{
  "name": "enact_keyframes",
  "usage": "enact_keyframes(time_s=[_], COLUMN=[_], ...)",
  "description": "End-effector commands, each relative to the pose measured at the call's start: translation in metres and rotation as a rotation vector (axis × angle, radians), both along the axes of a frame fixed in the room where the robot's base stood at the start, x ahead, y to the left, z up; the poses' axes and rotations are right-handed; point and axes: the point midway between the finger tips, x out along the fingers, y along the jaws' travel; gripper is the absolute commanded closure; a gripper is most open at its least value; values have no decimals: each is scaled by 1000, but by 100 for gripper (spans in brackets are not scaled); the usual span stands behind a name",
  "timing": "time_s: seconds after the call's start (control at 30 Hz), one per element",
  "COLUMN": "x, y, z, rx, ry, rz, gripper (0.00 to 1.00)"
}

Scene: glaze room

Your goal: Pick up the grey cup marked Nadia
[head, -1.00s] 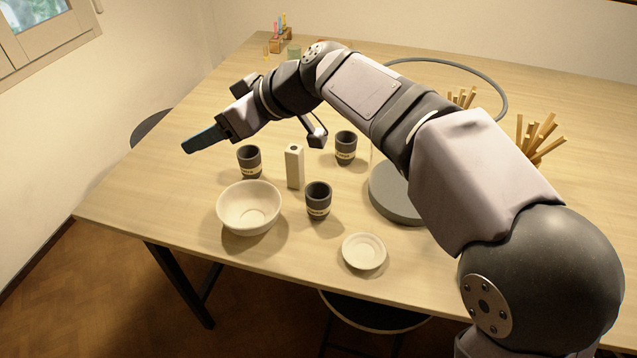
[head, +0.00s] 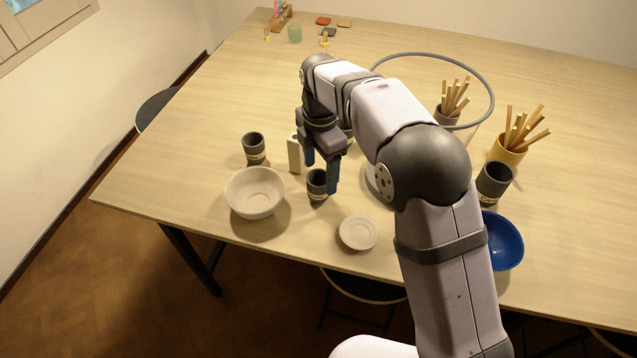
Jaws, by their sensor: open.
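Several dark grey cups with pale name bands stand upright on the table; I cannot read which band says Nadia. One grey cup (head: 316,186) stands right of the cream bowl, directly at my gripper. Another grey cup (head: 254,147) stands behind the bowl. A third cup (head: 494,182) stands at the right, by the blue bowl.
A cream block (head: 294,155) stands close left of my gripper. The cream bowl (head: 255,192) and small dish (head: 358,233) are near the front edge.

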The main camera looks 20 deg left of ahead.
Motion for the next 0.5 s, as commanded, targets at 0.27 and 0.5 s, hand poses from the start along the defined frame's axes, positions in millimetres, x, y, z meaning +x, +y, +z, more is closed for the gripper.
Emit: enact_keyframes(time_s=[0.27, 0.5], x=[0, -1], y=[0, 1], z=[-14, -23], rx=[-1, 1], ry=[2, 1], rz=[-1, -2], gripper=[32, 32])
